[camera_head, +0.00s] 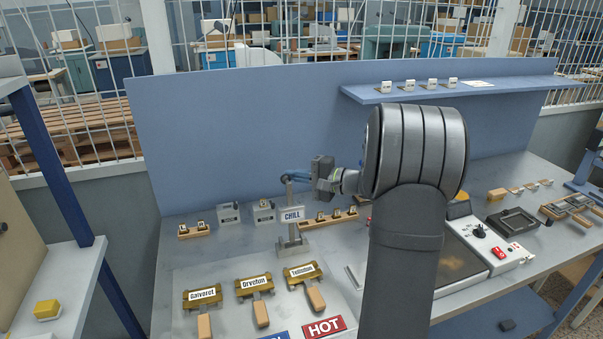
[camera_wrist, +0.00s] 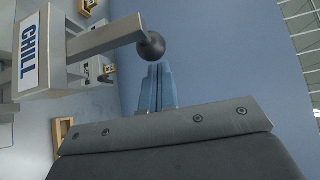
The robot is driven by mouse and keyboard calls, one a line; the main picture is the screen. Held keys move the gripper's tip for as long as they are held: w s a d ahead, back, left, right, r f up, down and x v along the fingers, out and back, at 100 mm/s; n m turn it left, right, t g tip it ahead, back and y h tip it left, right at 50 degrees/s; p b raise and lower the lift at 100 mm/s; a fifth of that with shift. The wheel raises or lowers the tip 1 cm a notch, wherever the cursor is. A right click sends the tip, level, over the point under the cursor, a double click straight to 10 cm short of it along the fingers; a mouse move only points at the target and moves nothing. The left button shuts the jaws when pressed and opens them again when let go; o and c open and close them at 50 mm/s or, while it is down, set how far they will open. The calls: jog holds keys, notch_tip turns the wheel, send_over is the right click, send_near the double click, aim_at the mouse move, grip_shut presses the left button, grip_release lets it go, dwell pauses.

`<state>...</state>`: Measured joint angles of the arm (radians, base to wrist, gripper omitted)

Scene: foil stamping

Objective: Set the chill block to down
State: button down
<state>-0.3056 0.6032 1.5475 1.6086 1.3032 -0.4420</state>
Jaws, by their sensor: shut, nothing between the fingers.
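The chill block is a grey metal stand (camera_head: 291,238) on the bench, with a white CHILL sign (camera_head: 292,213). The sign also shows, turned sideways, at the left of the wrist view (camera_wrist: 29,53). A grey lever (camera_wrist: 105,40) stands upward from the stand and ends in a black ball knob (camera_wrist: 152,45). My gripper (camera_head: 290,177) is at knob height in the head view. Its blue fingers (camera_wrist: 157,72) are shut and empty, with tips close beside the knob. I cannot tell whether they touch it. My gripper partly hides the knob in the head view.
Labelled wooden-handled stamps (camera_head: 253,286) lie in front of the stand. Small wooden racks (camera_head: 194,231) stand behind it, near the blue back panel (camera_head: 230,130). A hot plate unit (camera_head: 465,255) is to the right. A blue shelf (camera_head: 460,89) projects above.

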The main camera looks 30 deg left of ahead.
jog(key=shift+s+d+r, duration=0.1)
jog(key=shift+s+d, duration=0.1)
jog(key=shift+s, duration=0.15)
jog(key=s+d+f+n+y, duration=0.1)
jog(key=s+d+n+y, duration=0.1)
jog(key=s+d, duration=0.8)
jog(key=shift+n+g+y, duration=0.3)
jog(key=shift+n+y, duration=0.3)
jog(key=shift+n, duration=0.2)
jog(key=shift+s+d+f, duration=1.05)
jog(key=shift+f, duration=0.9)
jog(key=shift+s+d+f, duration=1.1)
jog(key=shift+f, duration=0.85)
jog(key=shift+s+d+f, duration=1.05)
jog(key=shift+f, duration=0.9)
